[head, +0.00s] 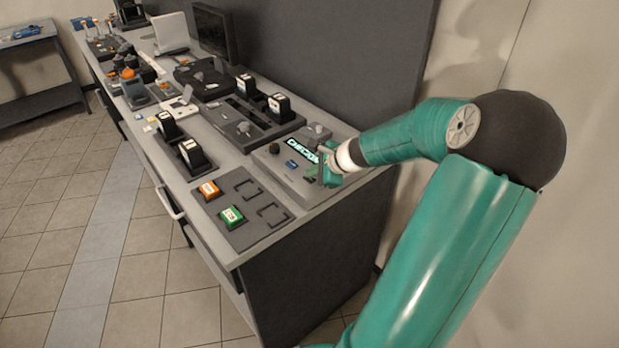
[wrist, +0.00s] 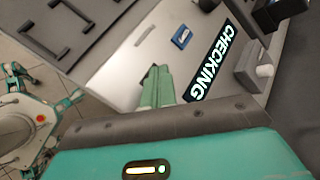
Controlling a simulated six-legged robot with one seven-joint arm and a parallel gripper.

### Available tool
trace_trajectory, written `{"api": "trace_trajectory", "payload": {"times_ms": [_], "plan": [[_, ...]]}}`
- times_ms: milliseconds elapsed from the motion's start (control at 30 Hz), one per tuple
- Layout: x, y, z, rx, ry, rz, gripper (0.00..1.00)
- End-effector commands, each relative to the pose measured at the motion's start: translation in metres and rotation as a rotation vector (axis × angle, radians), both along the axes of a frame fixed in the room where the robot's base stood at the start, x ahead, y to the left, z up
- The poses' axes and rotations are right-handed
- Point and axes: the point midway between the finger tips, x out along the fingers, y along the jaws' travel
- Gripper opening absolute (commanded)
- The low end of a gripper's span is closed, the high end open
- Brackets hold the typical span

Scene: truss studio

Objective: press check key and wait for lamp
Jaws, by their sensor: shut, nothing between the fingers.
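The check unit (head: 270,167) is a grey box at the near end of the bench. Its display (head: 297,150) is lit and reads "CHECKING" in the wrist view (wrist: 212,62). A small blue key (head: 292,163) sits on its top face and also shows in the wrist view (wrist: 181,38). My gripper (head: 314,173) is shut and empty over the unit. In the wrist view its green fingertips (wrist: 158,74) are beside the blue key, not over it. I cannot tell whether they touch the surface. I cannot make out a lit lamp on the unit.
A grey box with a knob (head: 318,131) stands behind the display. In front lies a dark plate (head: 246,208) with an orange block (head: 209,190), a green block (head: 231,216) and empty outlined places. Black-and-white modules (head: 279,106) and a monitor (head: 216,33) stand farther along. A wall panel rises behind the bench.

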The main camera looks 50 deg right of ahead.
Motion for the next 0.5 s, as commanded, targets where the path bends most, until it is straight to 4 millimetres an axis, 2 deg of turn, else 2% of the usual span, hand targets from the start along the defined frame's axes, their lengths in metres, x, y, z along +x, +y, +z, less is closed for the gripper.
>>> {"api": "trace_trajectory", "payload": {"times_ms": [500], "plan": [[0.000, 0.000, 0.016, -0.001, 0.001, 0.000, 0.00]]}}
